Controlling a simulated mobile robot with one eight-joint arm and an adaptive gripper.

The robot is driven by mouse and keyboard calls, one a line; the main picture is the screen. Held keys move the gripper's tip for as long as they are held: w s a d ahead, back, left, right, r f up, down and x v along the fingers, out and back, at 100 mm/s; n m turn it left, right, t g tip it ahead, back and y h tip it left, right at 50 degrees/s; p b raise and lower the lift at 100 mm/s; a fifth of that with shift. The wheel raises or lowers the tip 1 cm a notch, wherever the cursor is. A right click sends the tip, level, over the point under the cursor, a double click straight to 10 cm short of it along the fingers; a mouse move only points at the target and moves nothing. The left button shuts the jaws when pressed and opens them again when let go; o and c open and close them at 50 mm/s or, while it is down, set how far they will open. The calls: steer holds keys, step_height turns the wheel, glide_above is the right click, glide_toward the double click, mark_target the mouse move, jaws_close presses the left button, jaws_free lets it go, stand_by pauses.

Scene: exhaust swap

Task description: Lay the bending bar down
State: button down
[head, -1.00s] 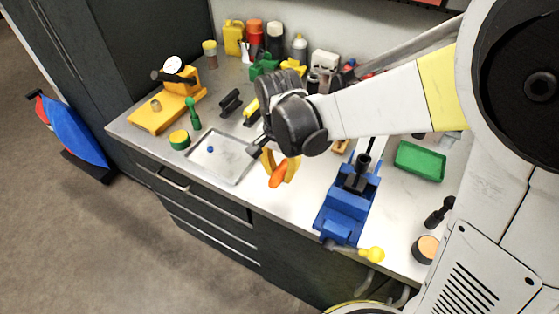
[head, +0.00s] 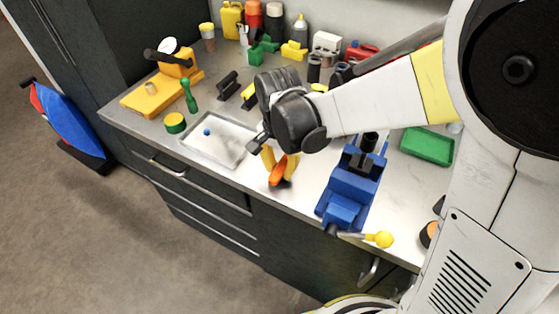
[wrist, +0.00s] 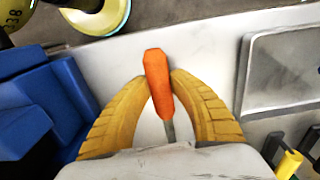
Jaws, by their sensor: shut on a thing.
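My gripper (head: 280,168) is shut on the bending bar, whose orange handle (wrist: 158,82) sits between the two yellow fingers in the wrist view. A thin grey shaft (wrist: 170,130) runs from the handle back toward the palm, where its rest is hidden. In the head view the orange handle (head: 278,174) points down over the worktop (head: 300,200), near its front edge. It lies between the grey tray and the blue vise (head: 348,192). I cannot tell whether the bar touches the worktop.
The tray (head: 192,151) holds a small blue piece. The vise shows at the left in the wrist view (wrist: 35,115). A yellow-knobbed lever (head: 383,239) juts from the vise. A green bin (head: 427,146) stands right; bottles and tools line the back.

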steer(key=shift+f, duration=0.2)
steer(key=shift+f+b, duration=0.75)
steer(key=shift+b, duration=0.05)
steer(key=c, duration=1.1)
jaws_free()
steer(key=shift+r, duration=0.1)
step_height(320, 180, up, 12)
steer(key=shift+s+a, duration=0.1)
